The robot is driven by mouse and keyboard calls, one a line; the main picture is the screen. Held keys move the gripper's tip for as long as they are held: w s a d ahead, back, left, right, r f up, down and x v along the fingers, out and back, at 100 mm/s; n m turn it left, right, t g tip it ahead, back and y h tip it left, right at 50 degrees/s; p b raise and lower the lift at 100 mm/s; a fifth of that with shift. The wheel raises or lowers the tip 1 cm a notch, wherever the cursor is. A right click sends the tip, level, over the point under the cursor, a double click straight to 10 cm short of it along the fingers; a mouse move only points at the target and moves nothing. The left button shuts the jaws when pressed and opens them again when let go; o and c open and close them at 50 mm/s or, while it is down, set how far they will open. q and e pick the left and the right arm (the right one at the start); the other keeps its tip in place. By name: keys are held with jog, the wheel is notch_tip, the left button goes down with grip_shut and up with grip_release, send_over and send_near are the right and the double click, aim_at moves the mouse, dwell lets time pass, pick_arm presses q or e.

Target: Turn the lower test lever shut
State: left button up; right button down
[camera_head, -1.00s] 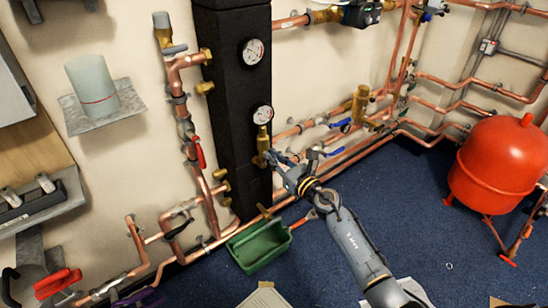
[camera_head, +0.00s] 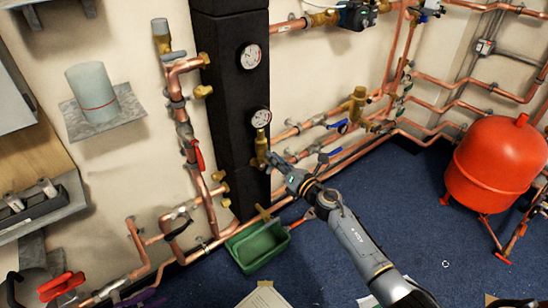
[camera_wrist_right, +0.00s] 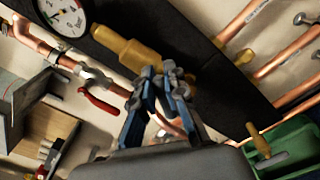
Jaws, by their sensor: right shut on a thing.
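The lower brass test valve (camera_head: 261,143) hangs under the lower gauge (camera_head: 260,118) on the black column (camera_head: 232,95). In the right wrist view the brass body (camera_wrist_right: 128,46) runs from near the gauge (camera_wrist_right: 62,14) down to my fingers. My right gripper (camera_head: 270,159) is at the valve's lower end. In the wrist view its blue-grey fingers (camera_wrist_right: 160,82) are close together, shut on the lower test lever. The fingers hide most of the lever, so its exact angle cannot be told. My left gripper is not in view.
A green tray (camera_head: 231,243) stands on the blue floor below the column. A copper pipe with a red lever (camera_head: 198,156) rises left of the column. Pipes with blue levers (camera_head: 336,124) run along the wall at right. A red tank (camera_head: 495,165) stands far right; the floor between is clear.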

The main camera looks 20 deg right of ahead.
jog(key=m, duration=0.3)
jog(key=m+p, duration=0.1)
jog(key=m, duration=0.1)
jog(key=shift+w+d+f+m, duration=0.15)
jog(key=shift+d+f+m, duration=0.15)
jog(key=shift+d+f, duration=0.1)
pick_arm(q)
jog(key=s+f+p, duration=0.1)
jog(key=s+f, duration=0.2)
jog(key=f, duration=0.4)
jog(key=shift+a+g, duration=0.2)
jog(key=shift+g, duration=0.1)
pick_arm(e)
jog(key=shift+d+f+m, duration=0.1)
jog(key=shift+f+m, duration=0.2)
jog(key=shift+m, duration=1.15)
jog(key=shift+f+m, duration=0.25)
jog(key=shift+m, duration=1.2)
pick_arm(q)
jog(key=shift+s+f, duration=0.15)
pick_arm(e)
jog(key=shift+f, duration=0.1)
jog(key=c, duration=1.4)
grip_release()
jog(key=v, duration=1.2)
